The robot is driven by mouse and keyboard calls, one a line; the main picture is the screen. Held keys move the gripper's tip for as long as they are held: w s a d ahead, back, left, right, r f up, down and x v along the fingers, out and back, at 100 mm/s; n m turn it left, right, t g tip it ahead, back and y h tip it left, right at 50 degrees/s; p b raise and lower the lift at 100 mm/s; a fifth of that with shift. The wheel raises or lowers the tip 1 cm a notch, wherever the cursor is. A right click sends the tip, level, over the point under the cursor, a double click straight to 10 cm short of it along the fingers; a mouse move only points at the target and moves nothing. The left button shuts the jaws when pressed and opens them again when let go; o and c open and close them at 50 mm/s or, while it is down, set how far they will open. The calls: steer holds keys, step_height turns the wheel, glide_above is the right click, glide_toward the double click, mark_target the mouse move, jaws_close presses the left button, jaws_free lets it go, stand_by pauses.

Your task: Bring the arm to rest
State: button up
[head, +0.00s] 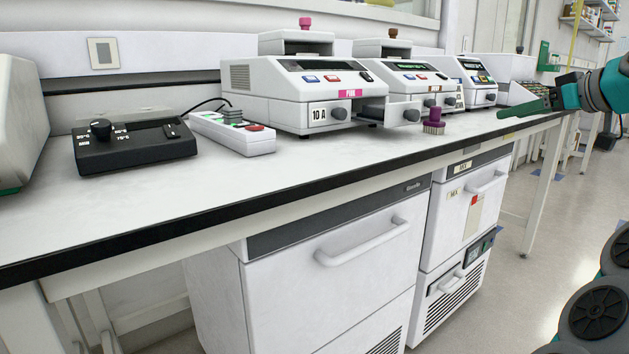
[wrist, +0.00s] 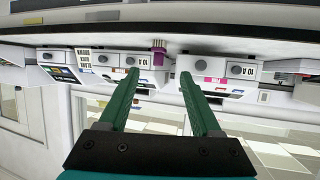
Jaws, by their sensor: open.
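My gripper (head: 527,102) is at the right of the head view, at about bench height by the far end of the bench. Its green fingers look one behind the other there. In the wrist view my gripper (wrist: 160,78) shows two green fingers spread apart with nothing between them. That view is upside down, and the row of thermal cyclers lies beyond the fingertips. The teal arm (head: 600,90) reaches in from the right edge of the head view.
The white bench (head: 300,165) carries thermal cyclers (head: 300,92), a black dial block (head: 135,146) and a white power strip (head: 232,131). A purple brush-like item (head: 434,121) stands near the front edge. White cabinets (head: 330,270) stand below; open floor (head: 500,300) lies right.

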steer(key=s+a+f+g+y, duration=0.15)
steer(key=a+f, duration=0.25)
steer(key=a, duration=0.5)
steer(key=s+a+f+g, duration=0.2)
steer(key=a+f+g, duration=0.1)
steer(key=a, duration=0.6)
steer(key=s+a+f+g+h, duration=0.1)
steer(key=s+a+f+g, duration=0.3)
steer(key=s+a+f, duration=0.65)
steer(key=s+d+f+m+g+h, duration=0.1)
steer(key=s+f+m+g+h, duration=0.1)
steer(key=s+f, duration=1)
steer(key=s+d+f+m+g+h, duration=0.2)
steer(key=s+f+g+h, duration=0.2)
steer(key=s+f, duration=0.8)
steer(key=s, duration=0.5)
steer(key=shift+d+f+m, duration=0.25)
steer(key=shift+f+m, duration=0.05)
steer(key=shift+f, duration=0.05)
steer(key=shift+s, duration=0.1)
